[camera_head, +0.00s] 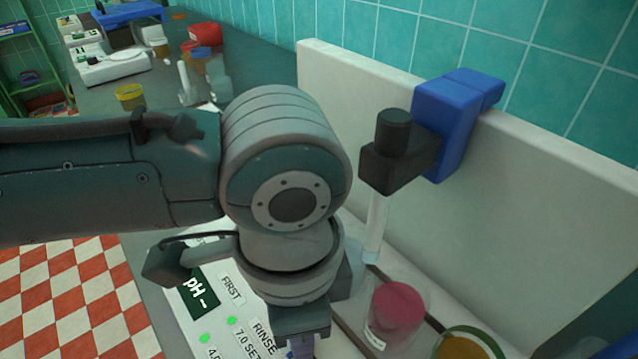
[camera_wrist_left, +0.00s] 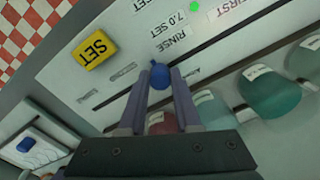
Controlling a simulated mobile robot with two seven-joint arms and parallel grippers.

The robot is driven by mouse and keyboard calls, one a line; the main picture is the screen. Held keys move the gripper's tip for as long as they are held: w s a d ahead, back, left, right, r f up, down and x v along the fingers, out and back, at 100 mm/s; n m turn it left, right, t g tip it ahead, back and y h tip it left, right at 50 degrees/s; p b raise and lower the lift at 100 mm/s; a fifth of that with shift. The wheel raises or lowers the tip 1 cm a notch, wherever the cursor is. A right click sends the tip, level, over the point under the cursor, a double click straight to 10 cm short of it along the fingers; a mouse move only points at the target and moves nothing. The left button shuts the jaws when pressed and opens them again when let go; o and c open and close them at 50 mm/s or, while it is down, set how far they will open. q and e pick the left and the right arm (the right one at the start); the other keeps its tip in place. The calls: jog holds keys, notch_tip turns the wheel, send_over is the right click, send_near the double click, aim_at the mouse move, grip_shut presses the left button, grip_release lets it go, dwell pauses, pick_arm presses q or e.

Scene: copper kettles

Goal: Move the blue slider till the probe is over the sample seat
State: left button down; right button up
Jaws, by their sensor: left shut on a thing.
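My left gripper (camera_head: 301,343) reaches down over the white pH panel (camera_head: 190,285), its fingertips mostly hidden in the head view. In the left wrist view the gripper (camera_wrist_left: 162,74) is shut on the small blue slider (camera_wrist_left: 152,90), which stands on a long slot in the panel. In the head view the pale probe (camera_head: 376,225) hangs from a black holder (camera_head: 398,165) on a blue carriage (camera_head: 447,115) on the white back wall. The probe's tip is just behind and left of a pink-red beaker (camera_head: 398,305). I cannot tell which place is the sample seat.
A yellow SET button (camera_wrist_left: 95,48) is beside the slot. Several beakers stand in a row, including a yellow one (camera_head: 468,347) and a teal one (camera_wrist_left: 272,95). A yellow jar (camera_head: 130,97) and a red container (camera_head: 205,35) stand on the far counter.

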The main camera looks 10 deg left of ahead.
pick_arm(q)
jog(key=s+d+p, duration=0.1)
jog(key=s+d, duration=0.1)
jog(key=d, duration=0.1)
jog(key=s+d+p, duration=0.1)
jog(key=s+d, duration=0.1)
jog(key=d, duration=0.1)
jog(key=s+d+p, duration=0.1)
jog(key=s+d, duration=0.2)
jog(key=shift+r, duration=0.15)
jog(key=shift+s+d, duration=0.4)
jog(key=shift+d, duration=0.15)
jog(key=c, duration=0.6)
grip_release()
notch_tip(320, 180, up, 10)
jog(key=p, duration=0.2)
